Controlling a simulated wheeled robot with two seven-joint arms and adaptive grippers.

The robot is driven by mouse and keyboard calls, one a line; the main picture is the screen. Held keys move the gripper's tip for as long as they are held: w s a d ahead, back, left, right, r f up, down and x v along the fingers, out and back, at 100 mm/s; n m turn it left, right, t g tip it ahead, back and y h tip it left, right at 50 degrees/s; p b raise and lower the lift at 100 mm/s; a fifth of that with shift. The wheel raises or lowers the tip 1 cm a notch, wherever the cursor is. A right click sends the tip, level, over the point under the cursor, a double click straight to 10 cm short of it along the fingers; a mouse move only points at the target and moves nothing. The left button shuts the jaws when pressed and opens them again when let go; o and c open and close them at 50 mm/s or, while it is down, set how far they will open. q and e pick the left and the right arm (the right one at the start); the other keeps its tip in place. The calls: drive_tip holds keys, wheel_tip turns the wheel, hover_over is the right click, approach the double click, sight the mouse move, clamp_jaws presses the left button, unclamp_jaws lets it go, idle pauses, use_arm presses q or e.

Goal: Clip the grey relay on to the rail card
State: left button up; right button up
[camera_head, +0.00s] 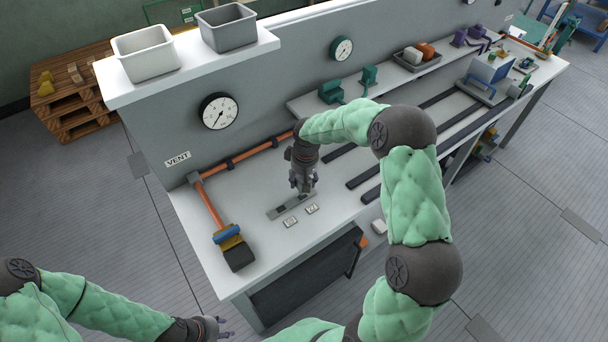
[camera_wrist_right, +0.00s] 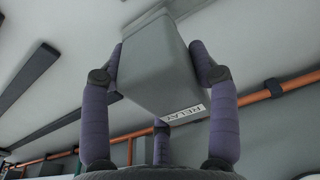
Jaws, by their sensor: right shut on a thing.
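The grey relay (camera_wrist_right: 165,65) is a box with a white RELAY label, held between the purple fingers of my right gripper (camera_wrist_right: 160,75) in the right wrist view. In the head view my right gripper (camera_head: 302,182) points down close over a flat grey strip (camera_head: 279,211) on the bench, which looks like the rail card. The gripper covers part of the strip and hides most of the relay. I cannot tell whether the relay touches the strip. My left gripper (camera_head: 226,328) is off the bench at the bottom, empty, its small fingers apart.
Two small white labels (camera_head: 291,222) lie in front of the strip. An orange pipe (camera_head: 208,200) with a blue and yellow fitting (camera_head: 229,237) runs along the left. Dark rails (camera_head: 380,180) lie to the right. A gauge (camera_head: 219,111) is on the back panel.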

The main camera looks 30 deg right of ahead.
drive_tip(key=shift+w+d+r, duration=0.1)
drive_tip(key=shift+d, duration=0.3)
drive_tip(key=shift+f+b, duration=1.95)
drive_tip(key=shift+f, duration=1)
drive_tip(key=shift+f+b, duration=0.7)
drive_tip(key=shift+f, duration=0.35)
drive_tip(key=o, duration=1.8)
drive_tip(key=shift+c, duration=0.2)
drive_tip(key=r, duration=0.4)
drive_tip(key=s+r, duration=0.1)
drive_tip(key=r, duration=0.7)
drive_tip(key=shift+s, duration=0.3)
